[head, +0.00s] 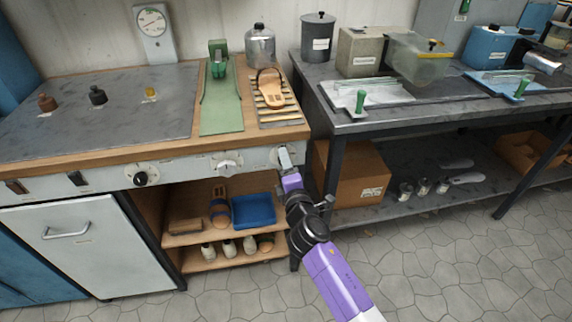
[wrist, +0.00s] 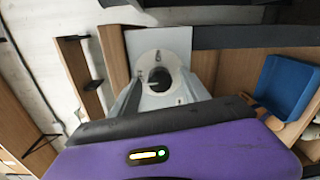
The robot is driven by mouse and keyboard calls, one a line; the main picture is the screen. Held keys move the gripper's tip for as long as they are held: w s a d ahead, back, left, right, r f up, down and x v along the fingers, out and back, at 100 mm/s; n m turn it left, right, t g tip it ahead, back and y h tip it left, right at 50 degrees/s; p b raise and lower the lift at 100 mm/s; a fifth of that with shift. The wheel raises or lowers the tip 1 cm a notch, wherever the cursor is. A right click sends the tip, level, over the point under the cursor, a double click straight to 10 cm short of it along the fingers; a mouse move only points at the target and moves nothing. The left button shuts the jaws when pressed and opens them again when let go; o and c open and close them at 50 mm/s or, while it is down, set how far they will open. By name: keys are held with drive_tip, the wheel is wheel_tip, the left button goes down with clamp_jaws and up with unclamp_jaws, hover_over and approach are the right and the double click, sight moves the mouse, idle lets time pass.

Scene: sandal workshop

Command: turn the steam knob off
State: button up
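A black knob (head: 140,178) on a pale round dial sits on the grey front panel of the workbench in the head view. A white knob (head: 228,165) sits on the same panel to its right. I cannot read which one is marked steam. I cannot tell which knob this is.
Below the panel are open shelves with a blue tray (head: 254,209) and several bottles. A white cabinet door (head: 85,248) is at the left. A dark table (head: 420,115) stands at the right, a box (head: 350,175) beneath it. The floor in front is clear.

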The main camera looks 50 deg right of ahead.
drive_tip(key=shift+s, duration=0.1)
drive_tip(key=v, duration=0.7)
drive_tip(key=shift+s+a+b, duration=0.2)
drive_tip(key=shift+s+b, duration=0.05)
drive_tip(key=shift+b, duration=0.15)
drive_tip(key=s+a+r+m+t+y+p, duration=0.25)
drive_tip(key=s+a+m+y, duration=0.45)
drive_tip(key=s+a, duration=0.55)
drive_tip(key=s+a+r+m+y, duration=0.1)
drive_tip(key=s+a+m, duration=0.1)
drive_tip(key=s, duration=0.5)
drive_tip(key=s+a+r+m+g+y+p, duration=0.1)
drive_tip(key=s+a+r+m, duration=0.1)
drive_tip(key=s, duration=0.5)
drive_tip(key=s+a+r+m+g+p, duration=0.1)
drive_tip(key=s+a+r+m, duration=0.1)
drive_tip(key=s+a, duration=0.2)
drive_tip(key=s, duration=0.2)
drive_tip(key=shift+s+r+y, duration=0.2)
drive_tip(key=shift+s+y, duration=0.2)
